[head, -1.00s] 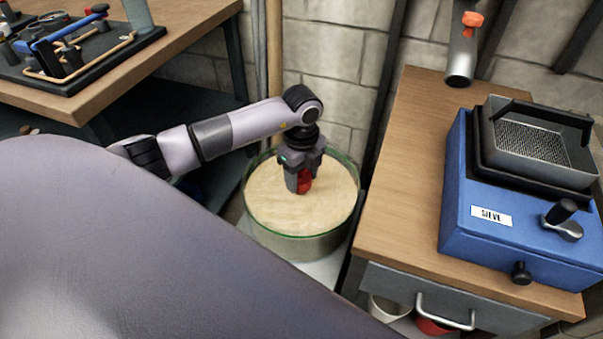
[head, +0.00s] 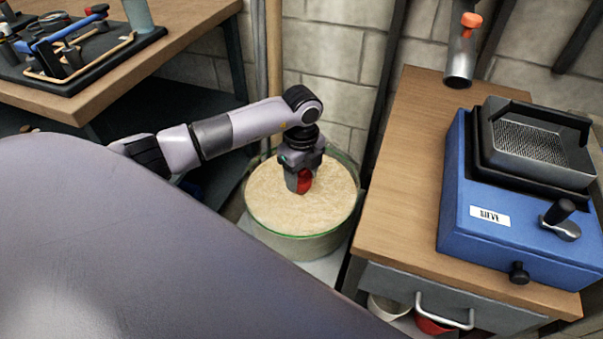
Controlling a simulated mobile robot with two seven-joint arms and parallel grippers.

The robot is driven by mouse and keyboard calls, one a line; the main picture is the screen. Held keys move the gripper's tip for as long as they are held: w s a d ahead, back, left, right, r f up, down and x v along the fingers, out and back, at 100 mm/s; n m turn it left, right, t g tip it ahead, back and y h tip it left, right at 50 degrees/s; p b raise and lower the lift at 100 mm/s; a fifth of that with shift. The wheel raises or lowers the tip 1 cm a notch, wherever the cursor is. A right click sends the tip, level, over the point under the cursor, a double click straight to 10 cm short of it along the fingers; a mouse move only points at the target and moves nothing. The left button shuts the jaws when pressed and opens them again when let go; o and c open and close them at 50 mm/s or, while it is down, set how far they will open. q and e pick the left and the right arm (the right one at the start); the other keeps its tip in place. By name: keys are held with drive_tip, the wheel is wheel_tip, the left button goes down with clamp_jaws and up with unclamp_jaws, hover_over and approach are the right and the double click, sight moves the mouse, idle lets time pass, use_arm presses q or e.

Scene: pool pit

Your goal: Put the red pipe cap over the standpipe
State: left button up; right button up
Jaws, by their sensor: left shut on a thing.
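My left gripper (head: 302,183) points down over the round tub and is shut on the red pipe cap (head: 305,181). Part of the cap is hidden by the fingers. The gripper and cap are over or at the surface of the pale, sand-like fill; I cannot tell whether they touch it. I cannot make out a standpipe for certain; anything under the cap is hidden. My right gripper is not in view.
The tub (head: 300,243) has a green rim and stands between two wooden benches. The right bench (head: 390,210) carries a blue sieve box (head: 510,240). A grey pipe with an orange tap (head: 461,60) hangs above it. The left bench (head: 185,30) holds a black tray with tools.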

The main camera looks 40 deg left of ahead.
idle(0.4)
use_arm(q)
drive_tip(key=shift+f, duration=0.6)
idle(0.3)
drive_tip(key=o, duration=0.7)
drive_tip(key=shift+o, duration=0.2)
